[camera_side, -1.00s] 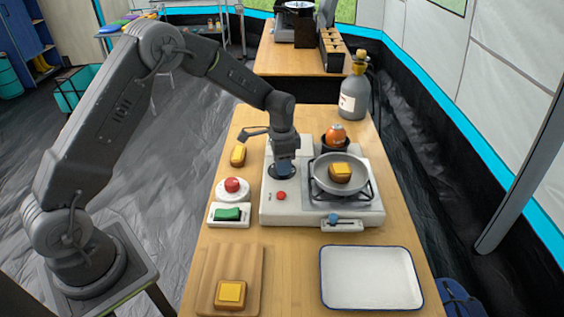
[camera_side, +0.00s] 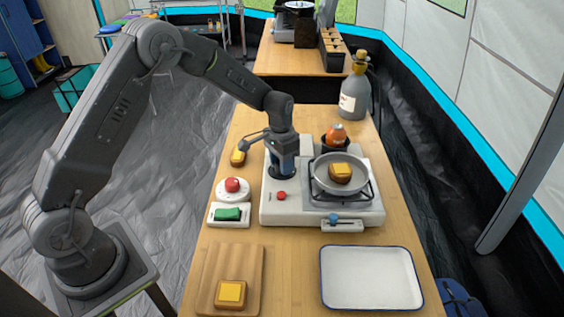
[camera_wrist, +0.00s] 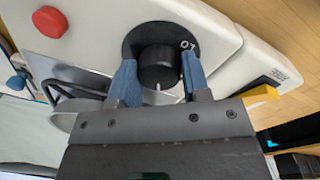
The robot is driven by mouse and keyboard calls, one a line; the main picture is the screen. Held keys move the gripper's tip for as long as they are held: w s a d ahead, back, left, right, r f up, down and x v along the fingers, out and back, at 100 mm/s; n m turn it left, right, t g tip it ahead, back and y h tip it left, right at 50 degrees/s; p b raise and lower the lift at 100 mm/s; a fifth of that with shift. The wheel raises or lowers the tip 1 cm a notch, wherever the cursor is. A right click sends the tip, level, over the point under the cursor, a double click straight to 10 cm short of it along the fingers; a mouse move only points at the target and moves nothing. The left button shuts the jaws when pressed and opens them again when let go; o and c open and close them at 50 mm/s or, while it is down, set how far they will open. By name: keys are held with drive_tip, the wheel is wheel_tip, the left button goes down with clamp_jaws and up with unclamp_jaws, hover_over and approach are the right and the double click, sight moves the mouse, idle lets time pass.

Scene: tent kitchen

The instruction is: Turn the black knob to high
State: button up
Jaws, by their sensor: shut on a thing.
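The black knob (camera_wrist: 158,66) sits on a round black dial plate on the white stove (camera_side: 300,213). In the wrist view, the blue fingers of my gripper (camera_wrist: 160,78) are on either side of the knob and shut on it. A white mark shows at the knob's lower edge, and white characters show on the dial plate at its upper right. The rest of the dial marking is hidden or unclear. In the side view my gripper (camera_side: 283,167) points down onto the stove's left part and hides most of the knob.
A pan (camera_side: 323,178) holding a yellow-topped piece of food stands on the burner, right of my gripper. A red button (camera_side: 281,196) is on the stove front. A red push button (camera_side: 232,185) and green switch (camera_side: 229,213) stand left. A white tray (camera_side: 371,279) lies in front.

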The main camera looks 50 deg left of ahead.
drive_tip(key=n, duration=0.4)
drive_tip(key=shift+n, duration=0.3)
drive_tip(key=n, duration=0.4)
drive_tip(key=shift+t, duration=0.3)
drive_tip(key=shift+n, duration=0.3)
drive_tip(key=o, duration=0.9)
drive_tip(key=r, duration=1.3)
drive_tip(key=shift+s+a+r, duration=0.3)
drive_tip(key=shift+r, duration=0.1)
